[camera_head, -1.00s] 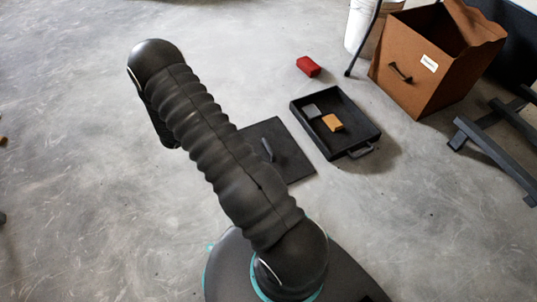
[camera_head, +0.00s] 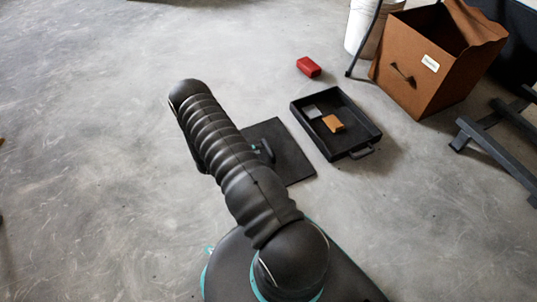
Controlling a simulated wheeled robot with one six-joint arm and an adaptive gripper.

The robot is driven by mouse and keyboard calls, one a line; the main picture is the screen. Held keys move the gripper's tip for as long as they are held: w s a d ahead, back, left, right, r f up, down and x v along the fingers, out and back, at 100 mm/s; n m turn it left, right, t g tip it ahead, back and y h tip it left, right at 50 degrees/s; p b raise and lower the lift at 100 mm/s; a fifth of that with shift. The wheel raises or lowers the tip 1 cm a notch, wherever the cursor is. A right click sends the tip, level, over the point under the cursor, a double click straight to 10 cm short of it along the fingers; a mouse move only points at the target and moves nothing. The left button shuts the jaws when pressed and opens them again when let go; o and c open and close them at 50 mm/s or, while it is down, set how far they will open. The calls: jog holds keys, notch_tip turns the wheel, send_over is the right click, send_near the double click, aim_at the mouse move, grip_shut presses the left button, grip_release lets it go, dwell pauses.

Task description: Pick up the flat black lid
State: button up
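The flat black lid (camera_head: 290,167) is a thin dark square lying on the grey floor, left of a black tray. A dark raised handle (camera_head: 268,150) shows near its middle. My bent arm covers the lid's left side. A small dark part with a teal spot shows between my arm and the handle, apparently the end of my arm. The fingers of my gripper are hidden behind the arm, so I cannot see whether they touch the handle.
The black tray (camera_head: 371,137) holds a grey block (camera_head: 313,112) and an orange block (camera_head: 333,124). A red block (camera_head: 308,67) lies behind it. A brown open box (camera_head: 405,85), a white bucket (camera_head: 358,28) and a dark frame (camera_head: 500,135) stand right. The left floor is clear.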

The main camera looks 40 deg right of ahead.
aim_at(268, 147)
jog(key=x, duration=0.5)
jog(key=shift+s+f+b, duration=0.15)
jog(key=shift+s+b, duration=0.15)
jog(key=shift+b, duration=0.05)
jog(key=shift+d+f, duration=0.1)
jog(key=shift+d, duration=0.35)
grip_shut()
